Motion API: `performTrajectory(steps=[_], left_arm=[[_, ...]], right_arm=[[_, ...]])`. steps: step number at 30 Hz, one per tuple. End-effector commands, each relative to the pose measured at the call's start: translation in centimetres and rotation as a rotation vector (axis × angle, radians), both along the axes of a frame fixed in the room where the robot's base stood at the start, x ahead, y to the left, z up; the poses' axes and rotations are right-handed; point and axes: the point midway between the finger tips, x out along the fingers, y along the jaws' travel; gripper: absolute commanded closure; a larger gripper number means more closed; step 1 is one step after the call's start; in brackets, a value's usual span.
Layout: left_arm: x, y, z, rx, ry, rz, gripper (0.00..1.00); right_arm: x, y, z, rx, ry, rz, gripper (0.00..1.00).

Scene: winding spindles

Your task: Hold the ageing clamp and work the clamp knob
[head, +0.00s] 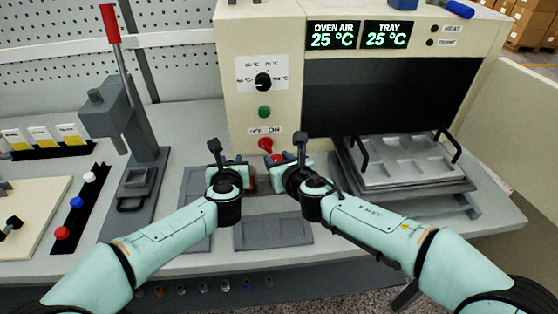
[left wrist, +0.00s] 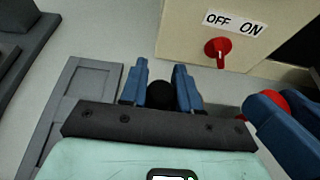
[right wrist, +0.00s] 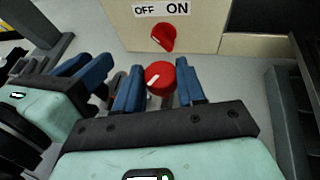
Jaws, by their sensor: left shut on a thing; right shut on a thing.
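The clamp knob (right wrist: 160,75), red with a white mark, sits between the blue fingers of my right gripper (right wrist: 158,92) in the right wrist view. That gripper is shut on it. A dark, rounded part of the ageing clamp (left wrist: 162,95) is between the fingers of my left gripper (left wrist: 160,90), which is shut on it. In the head view my left gripper (head: 239,162) and right gripper (head: 287,158) are side by side, close together, in front of the oven. They hide most of the clamp there. The knob also shows at the right of the left wrist view (left wrist: 274,101).
The oven's red OFF/ON switch (head: 265,145) is just behind the grippers. A metal tray (head: 405,162) with handles sits at the oven mouth. A lever press (head: 130,130) stands at left. A grey mat (head: 273,231) lies empty in front. Displays (head: 360,36) read 25 °C.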

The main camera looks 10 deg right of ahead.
Motion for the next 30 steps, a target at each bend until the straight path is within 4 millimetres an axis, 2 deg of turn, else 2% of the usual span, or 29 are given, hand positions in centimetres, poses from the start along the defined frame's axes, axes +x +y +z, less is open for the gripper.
performTrajectory(steps=[8,9,11,22,26,30], left_arm=[[0.0,-0.1,0.1,-0.002,-0.002,-0.001,1.00],[0.0,-0.1,0.1,-0.002,-0.002,-0.001,1.00],[0.0,-0.1,0.1,-0.002,-0.002,-0.001,1.00],[0.0,0.0,0.1,-0.001,-0.002,-0.001,1.00],[0.0,0.0,0.1,-0.001,-0.002,0.000,1.00],[0.0,0.0,0.1,-0.001,-0.002,0.000,1.00]], right_arm=[[0.0,0.1,-0.1,0.000,0.001,0.002,0.91],[0.0,0.1,-0.1,0.000,0.001,0.002,0.51],[0.0,0.1,-0.1,0.000,0.001,0.002,0.35],[-0.4,-0.1,0.3,0.001,-0.001,0.001,0.35],[-2.1,-0.5,1.1,0.000,-0.003,0.001,0.35],[-4.8,-1.3,2.3,0.001,-0.004,0.001,0.35]])
